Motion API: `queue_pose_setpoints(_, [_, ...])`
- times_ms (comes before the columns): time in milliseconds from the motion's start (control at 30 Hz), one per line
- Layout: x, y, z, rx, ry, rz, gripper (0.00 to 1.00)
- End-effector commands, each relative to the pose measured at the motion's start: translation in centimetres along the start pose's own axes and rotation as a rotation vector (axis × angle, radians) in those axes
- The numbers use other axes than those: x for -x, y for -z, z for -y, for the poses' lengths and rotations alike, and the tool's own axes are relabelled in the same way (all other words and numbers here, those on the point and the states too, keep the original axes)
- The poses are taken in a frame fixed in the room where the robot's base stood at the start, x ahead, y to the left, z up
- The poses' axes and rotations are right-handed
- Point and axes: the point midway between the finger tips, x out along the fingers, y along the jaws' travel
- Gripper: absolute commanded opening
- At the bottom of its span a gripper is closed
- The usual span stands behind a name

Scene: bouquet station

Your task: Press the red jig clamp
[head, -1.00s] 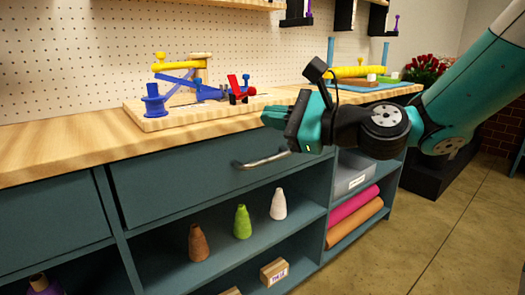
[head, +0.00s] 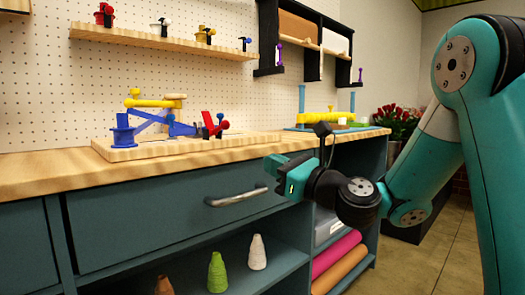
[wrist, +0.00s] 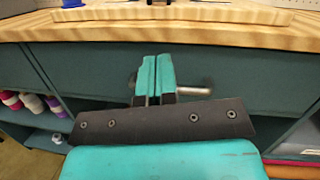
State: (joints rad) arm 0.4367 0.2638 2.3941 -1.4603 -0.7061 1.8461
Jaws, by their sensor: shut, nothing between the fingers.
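The red jig clamp (head: 214,125) stands at the right end of a wooden jig board (head: 160,150) on the workbench, in the head view. Beside it on the board are a blue clamp part (head: 180,128), a blue cup-like post (head: 123,132) and a yellow bar (head: 150,103). My gripper (head: 272,164) is in front of the bench, below the bench top and to the right of the clamp, apart from it. In the wrist view my gripper (wrist: 155,62) has its teal fingers together and empty, in front of the drawer. The red clamp cannot be made out there.
The bench's front edge (head: 60,186) lies between my gripper and the board. A drawer handle (head: 237,196) sticks out close to my gripper. A shelf (head: 160,41) with small clamps hangs above. A yellow roll (head: 322,118) lies farther right on the bench.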

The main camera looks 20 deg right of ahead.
Motion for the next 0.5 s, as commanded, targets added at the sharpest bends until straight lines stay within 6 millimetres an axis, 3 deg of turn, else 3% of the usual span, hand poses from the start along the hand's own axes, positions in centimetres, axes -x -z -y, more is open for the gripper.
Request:
queue_pose_setpoints(133, [-2.6, -0.8, 0.0, -0.003, -0.004, -0.002, 0.00])
queue_pose_setpoints(500, [-9.2, -0.6, -0.1, 0.001, -0.005, 0.000, 0.00])
